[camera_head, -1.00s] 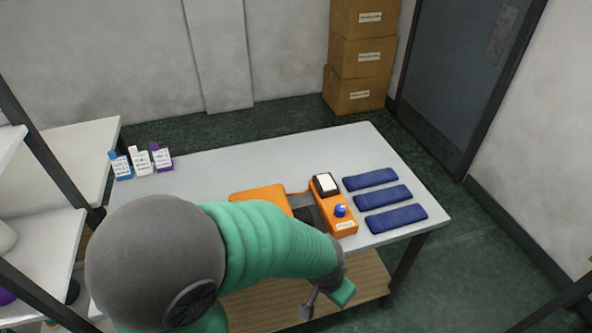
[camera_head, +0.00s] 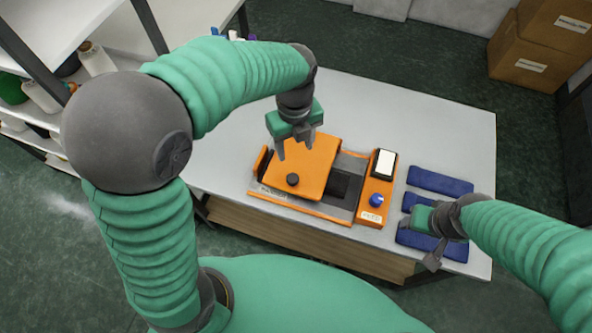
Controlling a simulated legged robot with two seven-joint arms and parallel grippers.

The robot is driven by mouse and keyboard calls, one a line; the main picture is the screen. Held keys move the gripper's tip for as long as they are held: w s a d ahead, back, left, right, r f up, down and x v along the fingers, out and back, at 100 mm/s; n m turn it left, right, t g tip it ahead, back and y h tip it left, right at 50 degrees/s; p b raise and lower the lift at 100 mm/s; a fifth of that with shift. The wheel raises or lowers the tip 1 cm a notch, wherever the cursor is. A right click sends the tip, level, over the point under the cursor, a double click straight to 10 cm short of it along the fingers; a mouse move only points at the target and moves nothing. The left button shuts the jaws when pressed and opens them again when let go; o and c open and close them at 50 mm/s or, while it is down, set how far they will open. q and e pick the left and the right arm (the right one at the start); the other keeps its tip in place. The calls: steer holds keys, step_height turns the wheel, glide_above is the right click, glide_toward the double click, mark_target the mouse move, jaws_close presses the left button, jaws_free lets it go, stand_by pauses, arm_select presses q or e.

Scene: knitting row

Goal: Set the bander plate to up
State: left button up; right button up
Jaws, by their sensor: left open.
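The bander (camera_head: 348,210) is an orange and grey machine on the table. Its orange plate (camera_head: 316,170) has a black knob (camera_head: 292,179) near the front left corner. The plate covers the left part of the machine; its exact tilt is hard to tell. A dark slot shows to its right. My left gripper (camera_head: 296,151) is open and empty, pointing down over the plate's rear left edge; contact is not clear. My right gripper (camera_head: 425,242) is over the blue bands at the right, and its jaws are too unclear to read.
The bander's right side has a white screen (camera_head: 386,162) and a blue knob (camera_head: 376,200). Blue folded bands (camera_head: 440,181) lie to the right. Several bottles (camera_head: 234,36) are at the table's far left, partly hidden. The tabletop (camera_head: 400,110) behind the bander is clear.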

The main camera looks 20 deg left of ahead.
arm_select(q)
glide_toward(293, 177)
steer(key=f, duration=0.3)
steer(key=s+a+f, duration=0.1)
steer(key=f, duration=0.1)
steer(key=shift+p, duration=0.4)
steer(key=f, duration=0.2)
steer(key=w+f, duration=0.1)
steer(key=shift+d+f, duration=0.2)
steer(key=shift+f, duration=0.2)
steer(key=shift+d, duration=0.3)
steer(key=shift+s+d+r, duration=0.1)
steer(key=shift+s+d, duration=0.15)
steer(key=shift+d, duration=0.1)
steer(key=shift+s, duration=0.1)
steer(key=shift+c, duration=0.9)
steer(key=shift+a, duration=0.2)
steer(key=shift+c, duration=1.1)
steer(key=shift+a, duration=0.35)
steer(key=c, duration=0.5)
steer(key=shift+c, duration=1.2)
steer(key=shift+d, duration=0.1)
jaws_close()
arm_select(e)
steer(key=shift+s+a+r, duration=0.2)
steer(key=shift+r, duration=0.2)
steer(key=shift+s+a+r, duration=0.15)
steer(key=shift+r, duration=0.25)
arm_select(q)
steer(key=shift+d, duration=0.1)
